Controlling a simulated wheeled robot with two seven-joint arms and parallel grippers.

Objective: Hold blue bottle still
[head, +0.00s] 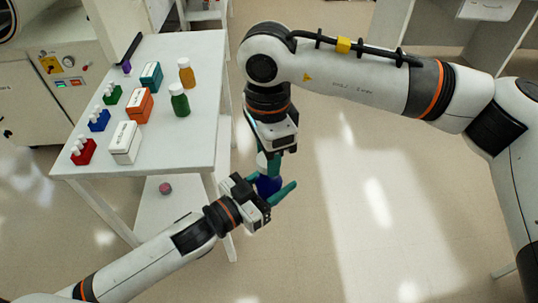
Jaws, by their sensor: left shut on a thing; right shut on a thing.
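The blue bottle (268,185) is held in the air off the table's right side, over the floor. Its body shows dark blue between the teal fingers of my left gripper (272,188), which is shut on it from the lower left. My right gripper (268,161) comes down from above with its fingers at the bottle's white cap (262,160) and is shut on the cap. The fingers hide parts of the bottle and cap. I cannot tell whether the cap is seated on the bottle.
The white table (205,120) at left carries a green bottle (179,100), an orange bottle (186,72), several small boxes and coloured vial racks. A pinkish round object (165,188) lies on the lower shelf. Open floor (370,220) lies to the right.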

